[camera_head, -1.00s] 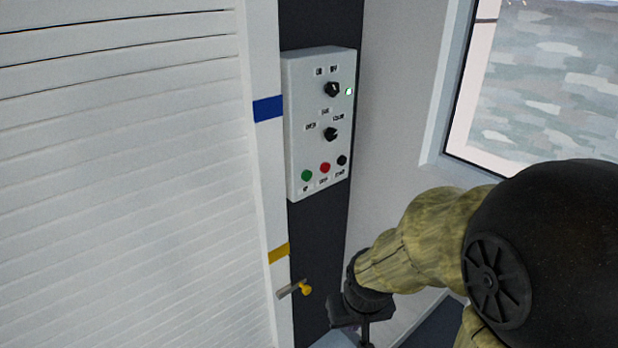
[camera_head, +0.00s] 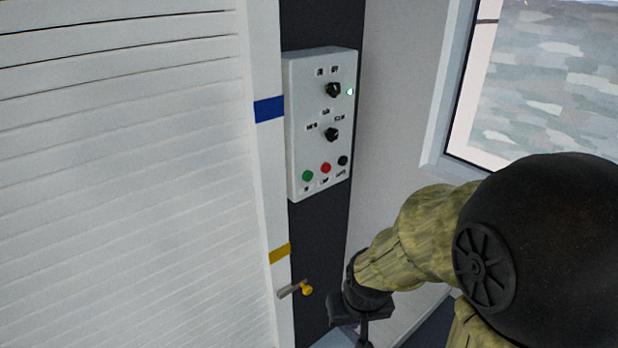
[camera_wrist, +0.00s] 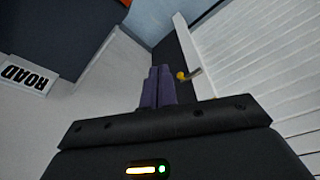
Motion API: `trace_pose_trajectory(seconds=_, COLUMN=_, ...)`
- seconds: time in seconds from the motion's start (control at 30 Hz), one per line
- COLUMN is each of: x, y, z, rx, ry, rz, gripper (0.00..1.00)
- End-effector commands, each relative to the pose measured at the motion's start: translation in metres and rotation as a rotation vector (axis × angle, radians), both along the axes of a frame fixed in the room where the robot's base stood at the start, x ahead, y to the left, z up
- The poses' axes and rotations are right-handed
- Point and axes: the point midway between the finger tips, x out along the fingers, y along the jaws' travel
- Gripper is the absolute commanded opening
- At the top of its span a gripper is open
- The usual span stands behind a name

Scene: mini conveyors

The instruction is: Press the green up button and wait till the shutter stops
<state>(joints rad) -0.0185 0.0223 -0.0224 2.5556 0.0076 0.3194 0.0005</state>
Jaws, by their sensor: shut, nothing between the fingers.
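The green button (camera_head: 307,176) is at the lower left of a white control box (camera_head: 296,120) on a dark post. A red button (camera_head: 326,168) and a black button (camera_head: 342,160) sit beside it. Two black knobs and a lit green lamp (camera_head: 350,92) are above. The white slatted shutter (camera_head: 120,180) fills the left of the head view and also shows in the wrist view (camera_wrist: 270,70). My gripper (camera_wrist: 159,72) is shut and empty, its fingers together in the wrist view. In the head view its body is below the box, apart from the button, with the fingertips not clearly visible.
A yellow-tipped lever (camera_head: 305,289) sticks out low on the post, left of my gripper. Blue (camera_head: 268,108) and yellow (camera_head: 279,253) bands mark the white shutter frame. A window (camera_head: 545,90) is at right. A "ROAD" sign (camera_wrist: 27,76) shows in the wrist view.

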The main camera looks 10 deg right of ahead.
Motion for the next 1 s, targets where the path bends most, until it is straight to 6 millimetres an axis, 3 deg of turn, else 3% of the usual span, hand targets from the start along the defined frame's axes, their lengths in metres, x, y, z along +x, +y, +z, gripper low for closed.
trace_pose_trajectory(seconds=0.27, x=0.045, y=-0.011, z=-0.02, rx=-0.016, ry=-0.08, rz=-0.074, gripper=0.0)
trace_pose_trajectory(seconds=0.6, x=0.105, y=-0.045, z=-0.045, rx=-0.17, ry=-0.254, rz=-0.152, gripper=0.0)
trace_pose_trajectory(seconds=0.83, x=0.142, y=-0.071, z=-0.043, rx=-0.34, ry=-0.412, rz=-0.142, gripper=0.0)
trace_pose_trajectory(seconds=1.0, x=0.17, y=-0.085, z=-0.026, rx=-0.482, ry=-0.554, rz=-0.094, gripper=0.0)
